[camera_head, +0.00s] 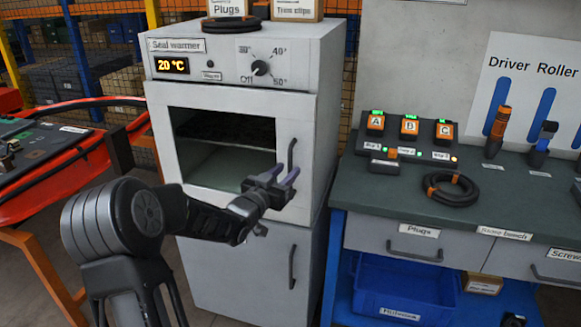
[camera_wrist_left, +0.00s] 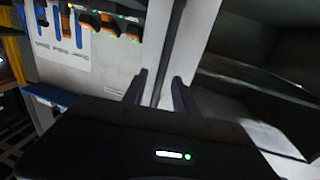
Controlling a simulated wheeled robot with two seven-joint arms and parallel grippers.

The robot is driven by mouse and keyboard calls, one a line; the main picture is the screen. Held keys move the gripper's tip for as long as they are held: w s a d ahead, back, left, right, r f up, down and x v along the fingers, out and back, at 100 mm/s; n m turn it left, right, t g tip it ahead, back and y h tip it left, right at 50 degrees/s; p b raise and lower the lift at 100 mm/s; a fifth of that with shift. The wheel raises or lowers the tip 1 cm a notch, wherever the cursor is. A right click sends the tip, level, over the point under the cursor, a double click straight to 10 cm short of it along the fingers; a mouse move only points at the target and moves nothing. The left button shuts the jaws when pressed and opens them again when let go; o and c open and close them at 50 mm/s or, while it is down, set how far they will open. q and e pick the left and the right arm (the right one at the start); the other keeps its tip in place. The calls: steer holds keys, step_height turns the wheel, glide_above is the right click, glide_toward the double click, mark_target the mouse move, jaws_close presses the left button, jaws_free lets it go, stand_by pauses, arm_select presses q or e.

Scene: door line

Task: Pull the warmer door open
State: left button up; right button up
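The seal warmer (camera_head: 230,60) stands at centre with its white upper door (camera_head: 225,95) apparently shut. A dark shelf shows through the door's window. The door's dark vertical handle (camera_head: 291,153) is at its right edge. My left gripper (camera_head: 287,184) is at the handle's lower part, reaching in from the left in front of the door. In the left wrist view, the handle (camera_wrist_left: 168,50) runs down between my two fingers (camera_wrist_left: 160,92), which stand apart with space beside the bar. The lower end of the handle is hidden there. My right gripper is out of view.
A workbench (camera_head: 480,205) with button boxes, a black cable coil (camera_head: 451,188) and drawers stands close at the right. A blue bin (camera_head: 405,290) sits beneath it. A red-rimmed table (camera_head: 60,195) is at the left. A lower cabinet door (camera_head: 235,270) is below the warmer door.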

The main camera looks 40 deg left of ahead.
arm_select(q)
steer(key=shift+w+a, duration=0.2)
steer(key=shift+w, duration=1.2)
steer(key=shift+c, duration=0.5)
jaws_close()
